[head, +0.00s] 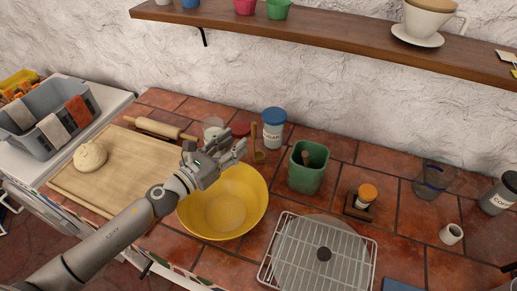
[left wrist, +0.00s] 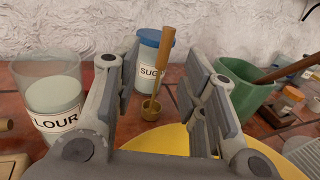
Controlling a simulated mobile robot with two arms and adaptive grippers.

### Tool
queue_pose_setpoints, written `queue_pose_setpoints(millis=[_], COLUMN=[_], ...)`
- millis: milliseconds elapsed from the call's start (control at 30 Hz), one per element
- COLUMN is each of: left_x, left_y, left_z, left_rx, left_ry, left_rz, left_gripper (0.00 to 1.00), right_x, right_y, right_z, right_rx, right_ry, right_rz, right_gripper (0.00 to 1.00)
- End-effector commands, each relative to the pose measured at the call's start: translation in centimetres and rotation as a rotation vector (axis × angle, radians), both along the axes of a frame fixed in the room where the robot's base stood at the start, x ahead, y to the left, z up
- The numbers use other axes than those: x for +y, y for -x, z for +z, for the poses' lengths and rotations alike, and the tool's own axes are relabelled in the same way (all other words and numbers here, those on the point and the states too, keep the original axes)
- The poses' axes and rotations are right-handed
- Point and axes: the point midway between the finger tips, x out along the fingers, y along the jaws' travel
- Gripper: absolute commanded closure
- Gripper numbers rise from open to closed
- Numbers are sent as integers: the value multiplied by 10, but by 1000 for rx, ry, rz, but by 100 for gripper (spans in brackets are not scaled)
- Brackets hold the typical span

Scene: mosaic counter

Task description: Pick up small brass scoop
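The small brass scoop (head: 259,156) is on the tiled counter in front of the sugar canister (head: 273,128), its handle pointing up. In the left wrist view the scoop (left wrist: 152,107) shows between and beyond my fingers, its handle slightly tilted. My left gripper (head: 236,147) is open and empty, above the back rim of the yellow bowl (head: 225,205), just left of the scoop. In the left wrist view its fingers (left wrist: 163,88) stand apart on either side of the scoop, with no contact visible. My right gripper is not in view.
A flour jar (left wrist: 55,105) stands left of the scoop. A green container (head: 307,168) is to the right, and a wire rack (head: 318,255) lies in front. A wooden board (head: 125,165) with dough (head: 90,155) and a rolling pin (head: 158,128) lies left. A shelf (head: 330,32) overhangs the back.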

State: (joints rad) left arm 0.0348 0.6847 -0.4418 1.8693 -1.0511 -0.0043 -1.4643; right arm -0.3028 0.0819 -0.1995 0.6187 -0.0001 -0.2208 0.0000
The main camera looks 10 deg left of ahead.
Motion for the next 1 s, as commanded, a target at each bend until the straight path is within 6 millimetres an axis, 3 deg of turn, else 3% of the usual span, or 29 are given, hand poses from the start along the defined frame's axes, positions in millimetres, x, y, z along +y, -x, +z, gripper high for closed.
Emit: queue_pose_setpoints(millis=[100,367,700,1000], left_x=[-8,-18,-43,-46], left_y=[-15,-29,-61,-67], left_z=[3,2,4,2], left_rx=[-1,0,0,0], left_ry=[2,1,1,0], left_rz=[1,0,1,0], left_gripper=[61,61,61,61], right_x=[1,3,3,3], right_y=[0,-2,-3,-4], right_z=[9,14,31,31], right_rx=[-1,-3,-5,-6], right_ry=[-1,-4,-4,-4], right_rz=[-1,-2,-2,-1], right_gripper=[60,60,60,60])
